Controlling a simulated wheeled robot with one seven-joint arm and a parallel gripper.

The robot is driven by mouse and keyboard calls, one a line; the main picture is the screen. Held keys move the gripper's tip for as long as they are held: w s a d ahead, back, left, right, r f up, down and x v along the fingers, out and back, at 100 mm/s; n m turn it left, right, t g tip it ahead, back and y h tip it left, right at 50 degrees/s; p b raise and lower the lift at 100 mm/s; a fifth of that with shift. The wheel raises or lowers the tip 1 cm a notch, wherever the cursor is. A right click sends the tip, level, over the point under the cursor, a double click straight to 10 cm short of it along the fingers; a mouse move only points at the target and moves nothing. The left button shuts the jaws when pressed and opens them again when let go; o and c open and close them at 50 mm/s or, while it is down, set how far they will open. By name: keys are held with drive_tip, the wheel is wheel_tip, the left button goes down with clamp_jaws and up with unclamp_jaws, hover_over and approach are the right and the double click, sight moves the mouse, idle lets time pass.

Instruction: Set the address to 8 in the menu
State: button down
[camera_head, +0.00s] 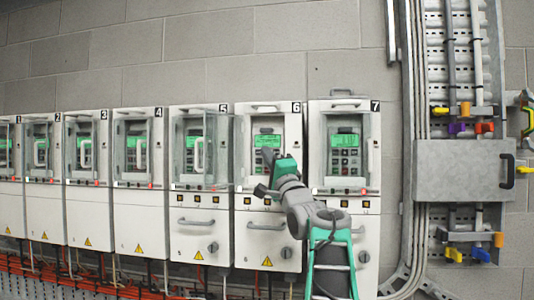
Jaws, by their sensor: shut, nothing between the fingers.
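A row of numbered grey-white drive cabinets stands along the wall, each with a green-lit display. My gripper (268,156) is shut and empty in front of the keypad of drive 6 (264,222). The green display of drive 6 (268,141) shows just above my gripper, but its text is too small to read.
Drive 5 (199,222) is to the left, with a clear cover and handle over its panel. Cabinet handles stick out below the panels. At right, a grey box (463,170), conduits and coloured clamps are on a perforated rack. Orange cables run low at left.

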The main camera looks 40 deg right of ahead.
drive_tip(key=shift+w+d, duration=0.25)
drive_tip(key=shift+d, duration=0.05)
idle(0.4)
drive_tip(key=shift+s+a+f, duration=0.1)
drive_tip(key=shift+s+a+b, duration=0.4)
drive_tip(key=shift+a, duration=0.15)
drive_tip(key=shift+w+d, duration=0.1)
drive_tip(key=shift+d, duration=0.05)
idle(0.3)
drive_tip(key=shift+w+d, duration=0.2)
